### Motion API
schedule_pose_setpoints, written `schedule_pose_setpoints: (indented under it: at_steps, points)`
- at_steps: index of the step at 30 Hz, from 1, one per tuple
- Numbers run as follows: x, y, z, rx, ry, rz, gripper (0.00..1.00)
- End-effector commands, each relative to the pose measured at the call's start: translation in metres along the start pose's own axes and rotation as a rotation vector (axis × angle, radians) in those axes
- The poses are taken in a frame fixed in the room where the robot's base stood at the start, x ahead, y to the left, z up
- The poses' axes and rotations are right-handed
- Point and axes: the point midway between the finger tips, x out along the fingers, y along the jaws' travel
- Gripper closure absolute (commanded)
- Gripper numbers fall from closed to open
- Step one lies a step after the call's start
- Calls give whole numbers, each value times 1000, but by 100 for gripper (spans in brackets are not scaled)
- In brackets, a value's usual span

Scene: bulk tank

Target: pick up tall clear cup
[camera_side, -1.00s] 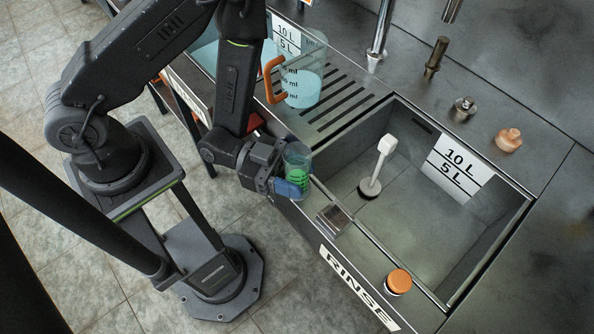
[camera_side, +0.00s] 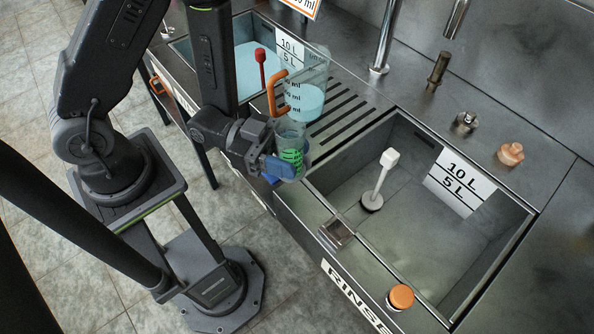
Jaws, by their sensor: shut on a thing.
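The tall clear cup (camera_side: 292,143) is a see-through cup with green marks on its lower part. My gripper (camera_side: 284,171) is shut on its lower part, with a blue finger pad showing in front. The cup stands about upright in the picture, near the front left corner of the rinse basin. From this angle I cannot tell how high it is above the counter edge. The rest of the cup's base is hidden by the finger.
A clear measuring jug (camera_side: 308,95) with an orange handle and light blue liquid stands just behind the cup. The rinse basin (camera_side: 430,250) holds a white stick-like tool (camera_side: 380,180). A red-topped tool (camera_side: 260,62) stands in the left basin.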

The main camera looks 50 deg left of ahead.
Motion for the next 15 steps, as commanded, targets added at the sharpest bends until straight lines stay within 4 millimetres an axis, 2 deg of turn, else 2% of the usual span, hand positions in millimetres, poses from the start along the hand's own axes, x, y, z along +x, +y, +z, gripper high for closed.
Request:
schedule_pose_setpoints:
  at_steps: [15]
  points:
    - [-42, -35, -32, 4, 1, -2, 78]
